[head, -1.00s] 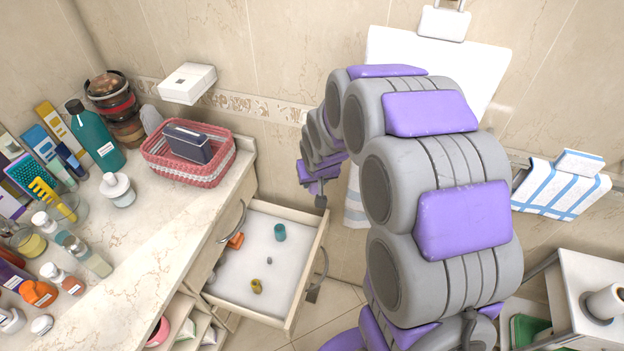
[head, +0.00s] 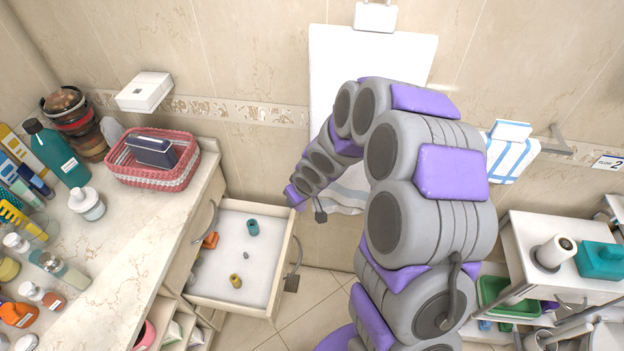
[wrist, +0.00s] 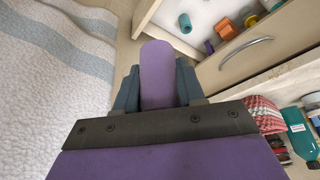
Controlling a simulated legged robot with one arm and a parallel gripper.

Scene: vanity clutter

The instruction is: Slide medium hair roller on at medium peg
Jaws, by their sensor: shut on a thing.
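My gripper (head: 295,196) is at the far end of my arm, in front of a hanging white towel and right of the open drawer (head: 283,262). In the wrist view its purple jaw (wrist: 157,70) is shut between dark blue-grey sides. The thing it holds is hidden, so I cannot tell its colour or size. The drawer holds a teal cylinder (head: 252,228), an orange piece (head: 210,240) and a small yellow cylinder (head: 235,281). The wrist view also shows a small purple piece (wrist: 208,47) there. I cannot make out a medium peg.
The marble counter (head: 140,235) at left is crowded with bottles and a pink basket (head: 120,167). A white cart (head: 515,240) at right bears a white roll (head: 553,251) and a teal box (head: 600,260). The towel (wrist: 50,100) fills the wrist view's left. Floor shows below the drawer.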

